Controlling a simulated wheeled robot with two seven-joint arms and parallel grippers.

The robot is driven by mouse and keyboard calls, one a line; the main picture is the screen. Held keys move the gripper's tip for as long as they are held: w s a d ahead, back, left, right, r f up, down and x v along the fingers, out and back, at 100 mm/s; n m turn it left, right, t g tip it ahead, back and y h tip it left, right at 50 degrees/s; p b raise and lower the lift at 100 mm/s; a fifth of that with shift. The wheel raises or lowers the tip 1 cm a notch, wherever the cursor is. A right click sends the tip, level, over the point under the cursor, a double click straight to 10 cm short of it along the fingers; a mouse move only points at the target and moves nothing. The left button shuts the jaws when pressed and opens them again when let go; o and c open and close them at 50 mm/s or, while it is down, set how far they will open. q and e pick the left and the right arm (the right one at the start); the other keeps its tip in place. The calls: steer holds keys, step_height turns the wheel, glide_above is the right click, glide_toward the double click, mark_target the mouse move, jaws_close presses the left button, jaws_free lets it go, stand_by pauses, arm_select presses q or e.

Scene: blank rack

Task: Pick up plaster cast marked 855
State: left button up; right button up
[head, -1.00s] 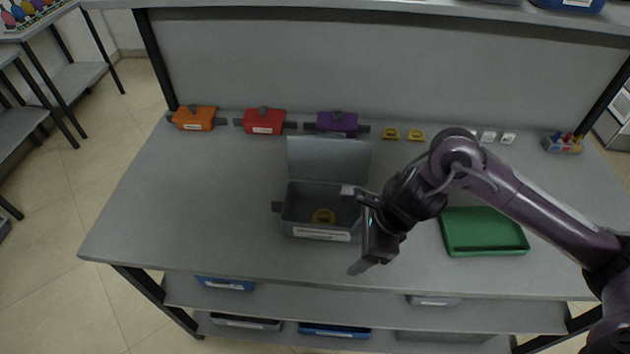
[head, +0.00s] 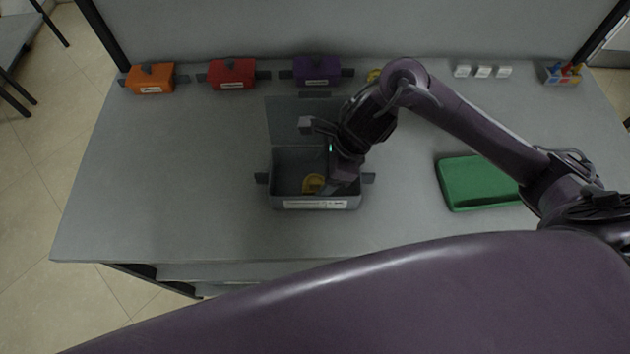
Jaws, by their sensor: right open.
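No number 855 can be read on anything in view. Three small white blocks (head: 483,71) stand in a row at the back right of the table; they may be plaster casts, but their marks are too small to read. My left gripper is not in view.
Orange (head: 151,78), red (head: 232,73) and purple (head: 316,70) boxes stand along the back edge. A yellow piece (head: 374,75) is partly behind my arm. A green tray (head: 478,182) lies right, a pen holder (head: 562,73) back right. The table's left side is clear.

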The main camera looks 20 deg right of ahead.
mark_target(315, 183)
steer(key=x, duration=0.2)
steer(key=shift+w+a+f, duration=0.15)
steer(key=shift+w+f, duration=0.05)
steer(key=shift+f, duration=0.15)
steer(key=shift+c, duration=0.8)
steer(key=c, duration=0.9)
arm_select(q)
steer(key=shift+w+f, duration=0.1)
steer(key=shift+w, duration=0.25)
arm_select(e)
steer(key=shift+c, duration=0.2)
steer(key=shift+r, duration=0.1)
